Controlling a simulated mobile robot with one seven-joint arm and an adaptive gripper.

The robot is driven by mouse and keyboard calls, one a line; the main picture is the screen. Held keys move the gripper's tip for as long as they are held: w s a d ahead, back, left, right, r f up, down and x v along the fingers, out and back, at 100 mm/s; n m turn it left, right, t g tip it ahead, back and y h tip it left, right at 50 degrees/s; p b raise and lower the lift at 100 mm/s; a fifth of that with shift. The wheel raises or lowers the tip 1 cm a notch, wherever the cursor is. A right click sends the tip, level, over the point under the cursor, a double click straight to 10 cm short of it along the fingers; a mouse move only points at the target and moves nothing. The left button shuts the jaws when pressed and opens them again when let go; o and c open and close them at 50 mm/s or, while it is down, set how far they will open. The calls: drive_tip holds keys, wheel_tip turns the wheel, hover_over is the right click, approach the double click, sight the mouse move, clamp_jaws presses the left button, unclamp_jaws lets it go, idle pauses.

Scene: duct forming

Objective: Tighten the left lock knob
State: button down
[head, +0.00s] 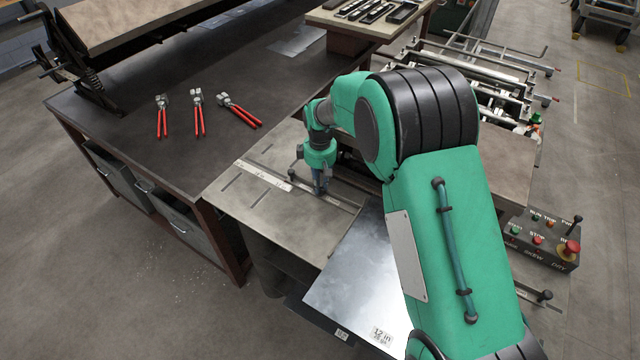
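My gripper (320,190) points down at the metal machine table, close above or at a slotted bar on it. It is small and dark here, and I cannot tell whether its fingers are open or shut or touch anything. A small dark knob on a thin rod (292,174) stands just left of my gripper, apart from it. I cannot tell whether this is the left lock knob; a knob directly under the gripper would be hidden. My green arm covers the middle and right part of the machine.
A scale strip (263,175) lies on the machine table (245,205). A shiny sheet (345,270) lies in front. A control box (540,240) with buttons stands at right. Three red-handled tools (198,115) lie on the dark workbench (120,150) at left.

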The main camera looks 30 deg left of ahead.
drive_tip(key=shift+m, duration=0.5)
drive_tip(key=m+p, duration=0.1)
drive_tip(key=m, duration=0.2)
drive_tip(key=shift+d+r+m, duration=0.1)
drive_tip(key=shift+m, duration=0.2)
drive_tip(key=m+p, duration=0.1)
drive_tip(key=m, duration=0.4)
drive_tip(key=shift+s, duration=0.1)
drive_tip(key=m, duration=0.5)
drive_tip(key=shift+d+p, duration=0.1)
drive_tip(key=shift+p, duration=0.3)
drive_tip(key=shift+s+m, duration=0.1)
drive_tip(key=shift+m, duration=1.6)
drive_tip(key=c, duration=2)
unclamp_jaws()
